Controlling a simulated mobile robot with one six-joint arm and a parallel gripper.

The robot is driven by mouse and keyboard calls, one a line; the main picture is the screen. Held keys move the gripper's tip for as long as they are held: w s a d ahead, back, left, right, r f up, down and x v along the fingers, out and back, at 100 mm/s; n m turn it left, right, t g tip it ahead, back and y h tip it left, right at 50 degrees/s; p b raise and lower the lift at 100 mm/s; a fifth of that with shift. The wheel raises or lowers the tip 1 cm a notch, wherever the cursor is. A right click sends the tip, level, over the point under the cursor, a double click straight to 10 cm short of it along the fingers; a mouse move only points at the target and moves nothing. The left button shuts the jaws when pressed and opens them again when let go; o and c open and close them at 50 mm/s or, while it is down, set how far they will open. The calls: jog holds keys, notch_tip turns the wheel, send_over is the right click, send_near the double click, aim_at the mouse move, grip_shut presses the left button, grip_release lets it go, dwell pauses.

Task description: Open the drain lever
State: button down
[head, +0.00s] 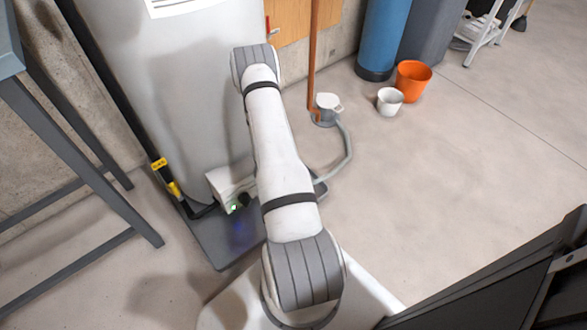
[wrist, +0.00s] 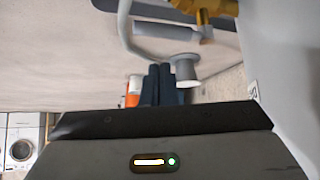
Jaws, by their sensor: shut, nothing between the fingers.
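The grey tank (head: 170,100) stands at the left of the head view, with a black pipe (head: 120,108) along its left side. A small yellow piece (head: 174,190) sits low on this pipe; I cannot tell whether it is the drain lever. A brass-yellow fitting (wrist: 205,10) shows at the top edge of the wrist view, partly cut off. Which way any lever is turned cannot be told. My gripper (head: 243,201) is shut and empty, low beside the tank's base, partly hidden by my arm. I see no contact with the yellow piece.
A pale hose (head: 347,150) runs to a white cup-like fitting (head: 328,104) at the floor drain. An orange bucket (head: 413,80) and a white bucket (head: 390,101) stand behind. A grey metal frame (head: 80,150) stands left.

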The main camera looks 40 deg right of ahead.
notch_tip(320, 180, up, 7)
jog(key=p, duration=0.1)
jog(key=shift+d+f+p, duration=0.15)
jog(key=shift+f+p, duration=0.05)
jog(key=shift+p, duration=0.15)
dwell(0.3)
